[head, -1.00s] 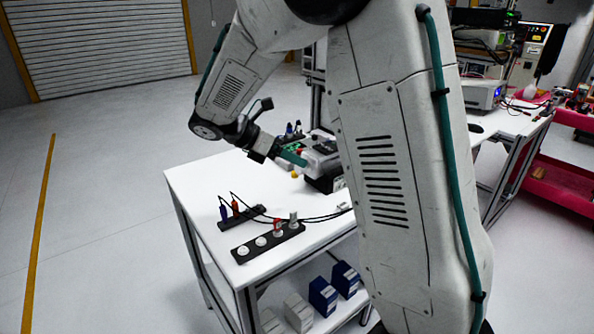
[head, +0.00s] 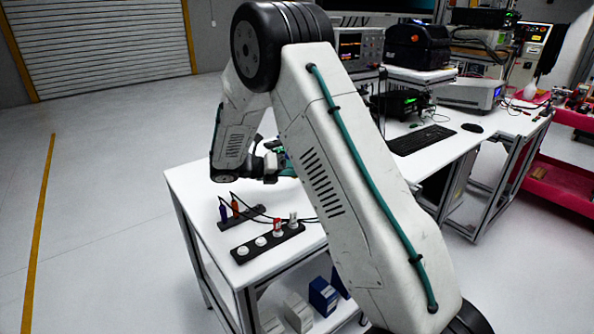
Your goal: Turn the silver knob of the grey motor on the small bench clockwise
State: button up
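The small bench (head: 192,190) is a white-topped table at the centre. My gripper (head: 284,166) is above its far part, with teal-green fingers partly showing at the edge of my own arm link. The link covers the fingertips and the area to their right. The grey motor and its silver knob cannot be seen now; my arm hides that part of the bench. I cannot tell whether the gripper touches anything or how far its fingers are apart.
A black strip (head: 252,251) with white and red-topped round parts lies near the bench's front. Blue boxes (head: 322,297) sit on the lower shelf. A workbench with a keyboard (head: 421,140) stands behind right.

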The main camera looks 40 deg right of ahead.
jog(key=shift+s+d+f, duration=0.1)
jog(key=shift+d+f, duration=0.05)
jog(key=shift+d, duration=0.3)
jog(key=c, duration=1)
jog(key=shift+o, duration=0.2)
jog(key=shift+m, duration=0.3)
